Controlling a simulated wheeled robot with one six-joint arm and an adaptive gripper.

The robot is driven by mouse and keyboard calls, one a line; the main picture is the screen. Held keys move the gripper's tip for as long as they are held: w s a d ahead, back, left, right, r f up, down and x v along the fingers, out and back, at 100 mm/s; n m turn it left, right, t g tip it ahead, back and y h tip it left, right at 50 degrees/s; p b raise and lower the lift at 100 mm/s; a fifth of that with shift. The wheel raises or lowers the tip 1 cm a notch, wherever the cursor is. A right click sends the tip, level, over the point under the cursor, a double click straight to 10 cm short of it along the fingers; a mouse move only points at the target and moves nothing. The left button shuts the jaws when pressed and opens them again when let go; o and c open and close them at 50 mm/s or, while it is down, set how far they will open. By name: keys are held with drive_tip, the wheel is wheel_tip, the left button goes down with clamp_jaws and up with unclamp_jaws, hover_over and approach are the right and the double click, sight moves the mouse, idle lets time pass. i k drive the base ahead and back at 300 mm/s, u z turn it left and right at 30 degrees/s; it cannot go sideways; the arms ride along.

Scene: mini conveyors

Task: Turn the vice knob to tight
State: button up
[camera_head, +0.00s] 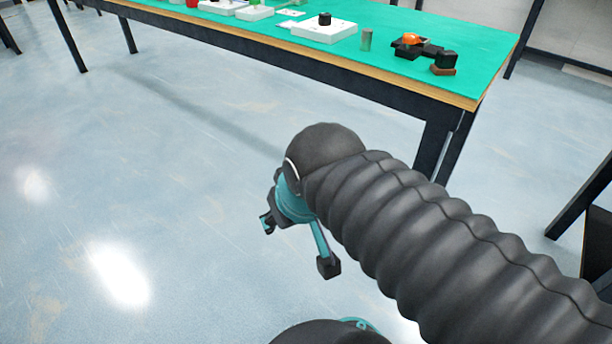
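A small black vice-like device (430,50) stands near the right end of the green table top, with an orange round piece (411,39) at its left. A black knob-like block (445,60) on a brown base is at its right. Which part is the vice knob, and how it is turned, is too small to tell. My gripper (297,245) is low in front of the table, over the floor and well apart from the device. Its two fingers are spread, and nothing shows between them.
The green table (470,75) has a wooden edge and dark legs. More small items sit farther left. The floor (150,180) in front is clear. Dark furniture stands at the right edge.

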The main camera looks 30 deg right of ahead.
sight(411, 40)
drive_tip(key=z, duration=0.4)
drive_tip(key=i, duration=0.6)
drive_tip(key=z, duration=2.3)
